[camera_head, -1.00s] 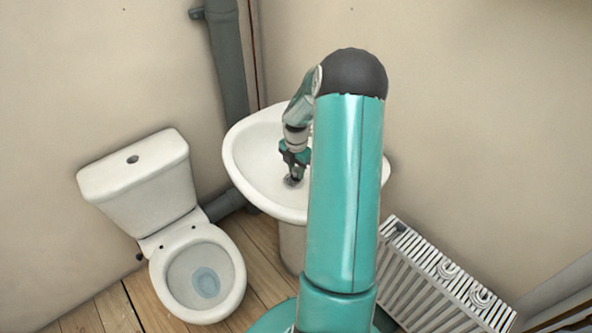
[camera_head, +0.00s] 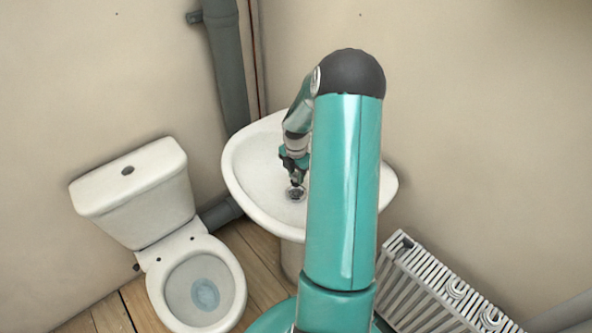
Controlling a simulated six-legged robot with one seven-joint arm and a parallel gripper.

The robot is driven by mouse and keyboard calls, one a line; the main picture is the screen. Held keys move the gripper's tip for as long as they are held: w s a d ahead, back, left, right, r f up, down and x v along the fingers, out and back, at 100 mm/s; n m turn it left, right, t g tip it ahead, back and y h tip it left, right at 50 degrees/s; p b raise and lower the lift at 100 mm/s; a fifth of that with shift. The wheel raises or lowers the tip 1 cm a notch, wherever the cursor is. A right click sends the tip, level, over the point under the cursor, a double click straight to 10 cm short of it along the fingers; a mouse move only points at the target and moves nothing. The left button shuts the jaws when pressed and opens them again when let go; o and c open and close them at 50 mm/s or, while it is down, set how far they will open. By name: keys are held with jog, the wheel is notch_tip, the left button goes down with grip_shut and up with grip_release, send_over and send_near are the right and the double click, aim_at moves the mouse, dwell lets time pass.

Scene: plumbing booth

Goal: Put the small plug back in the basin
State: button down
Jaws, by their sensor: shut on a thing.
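The white basin (camera_head: 245,165) stands against the back wall, and my arm hides its right part. My gripper (camera_head: 297,184) points down inside the bowl, low near its bottom. A small dark grey round thing (camera_head: 296,194), which looks like the plug, shows right at the fingertips. My gripper is shut on the plug. I cannot tell whether the plug touches the bowl or sits in the drain, as the drain is not clearly visible apart from it.
A white toilet (camera_head: 200,285) with its cistern (camera_head: 135,185) stands to the left of the basin. A grey pipe (camera_head: 226,70) runs down the wall behind. A white radiator (camera_head: 430,285) stands at the right. Wooden floor (camera_head: 262,262) shows between toilet and basin.

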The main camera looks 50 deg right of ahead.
aim_at(296, 184)
jog(key=shift+s+f, duration=0.1)
jog(key=shift+f, duration=2.5)
jog(key=c, duration=1.1)
grip_release()
jog(key=shift+o, duration=0.2)
jog(key=shift+r, duration=0.15)
notch_tip(296, 184, up, 14)
jog(key=shift+f, duration=0.2)
jog(key=shift+a, duration=0.1)
